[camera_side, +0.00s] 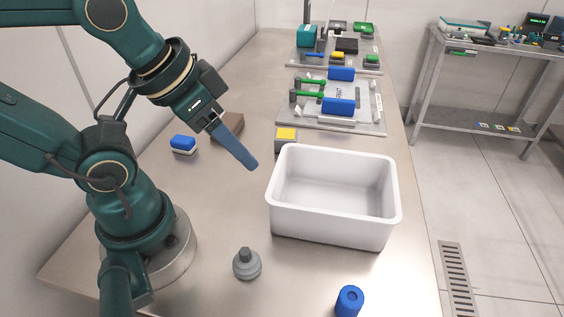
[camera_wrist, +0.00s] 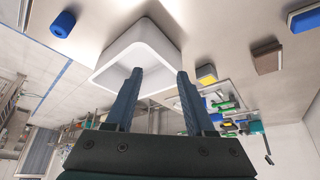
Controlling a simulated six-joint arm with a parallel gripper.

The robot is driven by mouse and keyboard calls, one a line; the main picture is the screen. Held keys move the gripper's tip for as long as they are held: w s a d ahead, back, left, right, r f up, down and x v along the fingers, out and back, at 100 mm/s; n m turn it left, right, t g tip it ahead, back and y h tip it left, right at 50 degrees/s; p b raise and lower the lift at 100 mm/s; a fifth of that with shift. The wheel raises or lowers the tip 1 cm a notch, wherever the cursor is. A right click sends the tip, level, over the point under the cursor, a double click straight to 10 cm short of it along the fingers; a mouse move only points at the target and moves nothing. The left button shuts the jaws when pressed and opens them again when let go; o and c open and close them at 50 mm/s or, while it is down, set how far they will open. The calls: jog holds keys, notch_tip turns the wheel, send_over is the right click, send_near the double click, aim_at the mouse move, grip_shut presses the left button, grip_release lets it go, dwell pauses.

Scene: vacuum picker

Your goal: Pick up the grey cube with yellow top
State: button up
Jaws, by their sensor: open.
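The grey cube with yellow top (camera_side: 286,138) sits on the steel table just behind the white bin's back left corner. It also shows in the wrist view (camera_wrist: 207,74), right of my fingers and partly near the bin's edge. My gripper (camera_side: 253,166) hangs tilted above the table, left of the bin and to the front left of the cube in the side view. In the wrist view the two blue fingers (camera_wrist: 159,72) stand apart with nothing between them. The gripper is open and empty.
An empty white bin (camera_side: 333,226) stands right of my gripper. A blue and white block (camera_side: 183,144) and a brown block (camera_side: 228,127) lie to the left. A grey knobbed piece (camera_side: 247,264) and a blue cylinder (camera_side: 349,300) stand in front. Fixtures (camera_side: 335,118) fill the back.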

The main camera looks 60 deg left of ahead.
jog(key=o, duration=0.6)
jog(key=shift+c, duration=0.2)
